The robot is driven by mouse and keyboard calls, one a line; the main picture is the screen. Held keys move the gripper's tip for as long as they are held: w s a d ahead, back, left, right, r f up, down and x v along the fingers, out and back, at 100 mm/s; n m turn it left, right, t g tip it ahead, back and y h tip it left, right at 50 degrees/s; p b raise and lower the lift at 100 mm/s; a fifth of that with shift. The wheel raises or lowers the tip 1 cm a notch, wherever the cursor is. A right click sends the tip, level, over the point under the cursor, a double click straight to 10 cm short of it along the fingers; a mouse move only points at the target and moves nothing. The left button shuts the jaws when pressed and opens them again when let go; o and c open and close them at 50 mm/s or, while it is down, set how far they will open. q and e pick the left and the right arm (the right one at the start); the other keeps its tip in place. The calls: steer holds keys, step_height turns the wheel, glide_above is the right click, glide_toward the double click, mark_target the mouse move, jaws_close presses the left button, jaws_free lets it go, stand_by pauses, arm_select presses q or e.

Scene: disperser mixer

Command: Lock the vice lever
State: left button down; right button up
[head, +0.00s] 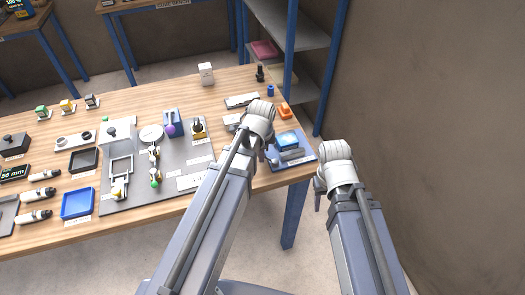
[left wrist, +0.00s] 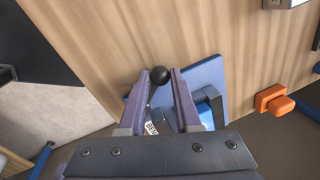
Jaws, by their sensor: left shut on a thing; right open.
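The vice sits on a blue base plate (head: 306,158) at the table's right end. Its blue body (head: 288,140) and grey parts show beside my left arm. In the left wrist view the blue plate (left wrist: 203,78) lies beneath the fingers. A round black knob (left wrist: 160,75), apparently the vice lever's end, sits between the fingertips of my left gripper (left wrist: 162,83), which is shut on it. The rest of the lever is hidden. My right gripper (head: 319,190) is open and empty, off the table's right edge, apart from the vice.
An orange block (head: 285,111) and a small blue cylinder (head: 270,91) stand behind the vice. A grey board (head: 180,190) with several fixtures lies left of my left arm. A blue tray (head: 77,203) is farther left. A blue-posted shelf (head: 290,40) stands behind the table.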

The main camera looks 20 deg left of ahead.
arm_select(q)
steer(key=s+n, duration=0.1)
steer(key=n, duration=0.2)
steer(key=s+n+y, duration=0.1)
steer(key=n, duration=0.1)
steer(key=shift+s, duration=0.3)
steer(key=shift+s+d+n+g, duration=0.2)
steer(key=shift+s+n, duration=0.1)
steer(key=shift+n, duration=0.5)
steer(key=shift+s+d+n+g, duration=0.1)
steer(key=shift+s+n+g, duration=0.15)
steer(key=shift+n, duration=0.55)
steer(key=shift+s+d+n+g, duration=0.15)
steer(key=shift+s+n, duration=0.15)
steer(key=shift+n, duration=0.5)
steer(key=shift+s, duration=0.1)
steer(key=c, duration=0.6)
jaws_free()
steer(key=shift+c, duration=0.2)
step_height(320, 180, up, 8)
steer(key=d+p, duration=0.1)
steer(key=p, duration=0.6)
steer(key=shift+s+d+f+p, duration=0.15)
steer(key=shift+s+d+p, duration=0.1)
steer(key=shift+p, duration=0.1)
